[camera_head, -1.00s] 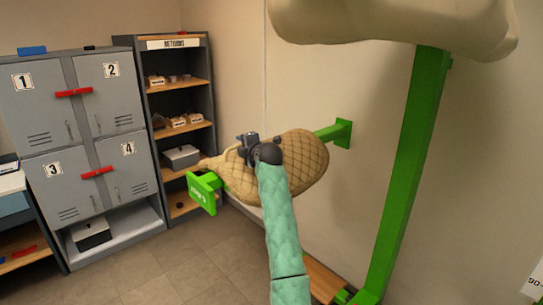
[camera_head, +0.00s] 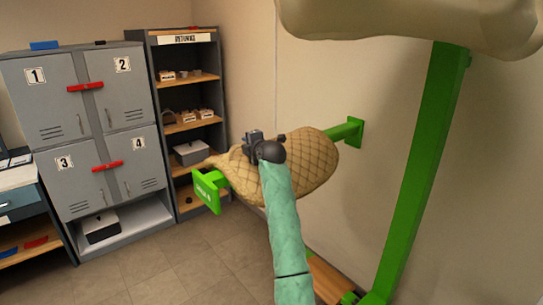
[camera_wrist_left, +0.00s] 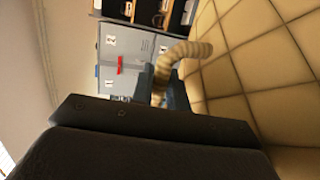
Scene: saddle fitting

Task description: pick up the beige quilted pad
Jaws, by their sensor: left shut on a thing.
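The beige quilted pad (camera_head: 305,160) lies draped over a green wall bracket (camera_head: 345,131) whose green end plate (camera_head: 208,191) sticks out at its left. My left gripper (camera_head: 255,146) is at the pad's upper side in the head view and is shut on the pad. The teal sleeve of my left arm covers part of the pad's front. In the left wrist view the pad's quilted face (camera_wrist_left: 262,70) fills the right side, and a thick beige roll or loop stands by the gripper (camera_wrist_left: 165,85). The fingertips are mostly hidden. My right gripper does not show.
Grey lockers (camera_head: 80,130) numbered 1 to 4 stand at the left. A shelf unit (camera_head: 185,110) with small boxes is beside them. A green post (camera_head: 420,170) rises at the right under a large beige shape (camera_head: 400,18). The floor (camera_head: 180,260) in front of the lockers is clear.

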